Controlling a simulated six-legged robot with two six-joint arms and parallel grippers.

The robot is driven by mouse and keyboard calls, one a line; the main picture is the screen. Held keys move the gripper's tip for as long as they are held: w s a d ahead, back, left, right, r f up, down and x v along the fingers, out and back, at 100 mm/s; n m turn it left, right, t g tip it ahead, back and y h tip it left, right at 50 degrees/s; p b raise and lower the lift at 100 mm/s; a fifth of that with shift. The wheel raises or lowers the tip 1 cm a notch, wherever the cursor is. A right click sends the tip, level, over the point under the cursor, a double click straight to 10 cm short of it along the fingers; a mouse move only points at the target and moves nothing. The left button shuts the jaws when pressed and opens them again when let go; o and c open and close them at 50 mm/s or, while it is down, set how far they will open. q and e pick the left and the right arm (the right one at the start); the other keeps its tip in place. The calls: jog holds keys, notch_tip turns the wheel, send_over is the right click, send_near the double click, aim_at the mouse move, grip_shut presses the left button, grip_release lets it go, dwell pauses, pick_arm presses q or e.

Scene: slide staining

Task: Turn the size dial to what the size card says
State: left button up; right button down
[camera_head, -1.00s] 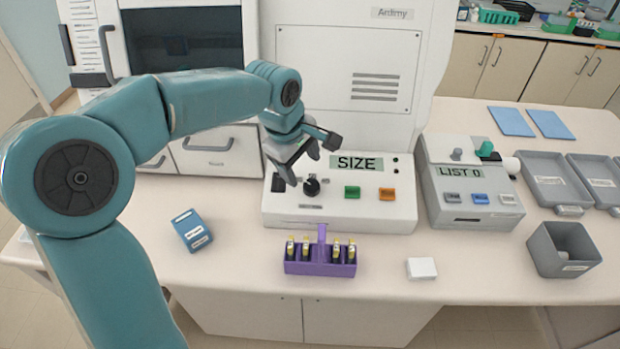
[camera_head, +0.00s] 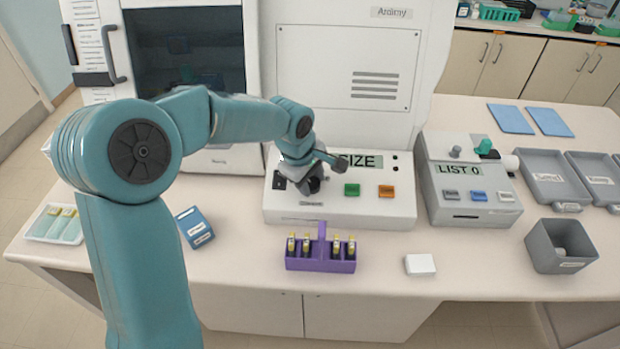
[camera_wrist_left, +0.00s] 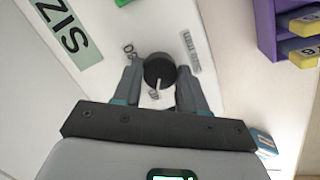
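The black size dial (camera_wrist_left: 159,70) with a white pointer line sits on the white panel of the machine, with small printed labels around it. In the head view the dial is largely hidden by my left gripper (camera_head: 312,186), which is over it, below the SIZE display (camera_head: 362,161). In the left wrist view my left gripper (camera_wrist_left: 159,84) has its fingers spread, one on each side of the dial. I cannot tell whether they touch it. No card that I can read as the size card shows. My right gripper is not in view.
Green (camera_head: 352,190) and orange (camera_head: 386,191) buttons are right of the dial. A purple rack (camera_head: 320,262) with yellow-topped pieces stands in front. A blue box (camera_head: 195,228), a white block (camera_head: 420,265), a grey bin (camera_head: 562,246) and the LIST device (camera_head: 468,190) stand around.

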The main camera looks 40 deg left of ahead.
pick_arm(q)
jog(key=shift+m, duration=0.4)
jog(key=m+g, duration=0.1)
jog(key=m, duration=0.3)
jog(key=shift+w+r+m, duration=0.1)
jog(key=shift+w+m, duration=0.05)
jog(key=shift+m, duration=0.15)
jog(key=m+y, duration=0.1)
jog(key=m, duration=0.4)
jog(key=shift+d+g+b, duration=0.1)
jog(key=shift+g+b, duration=0.2)
jog(key=shift+g, duration=0.1)
jog(key=m+y, duration=0.1)
jog(key=m, duration=0.4)
jog(key=shift+w+d, duration=0.1)
jog(key=m+y+b, duration=0.1)
jog(key=m, duration=0.4)
jog(key=shift+d+m, duration=0.1)
jog(key=shift+m, duration=0.3)
jog(key=o, duration=1.1)
jog(key=shift+c, duration=0.2)
jog(key=shift+r, duration=0.1)
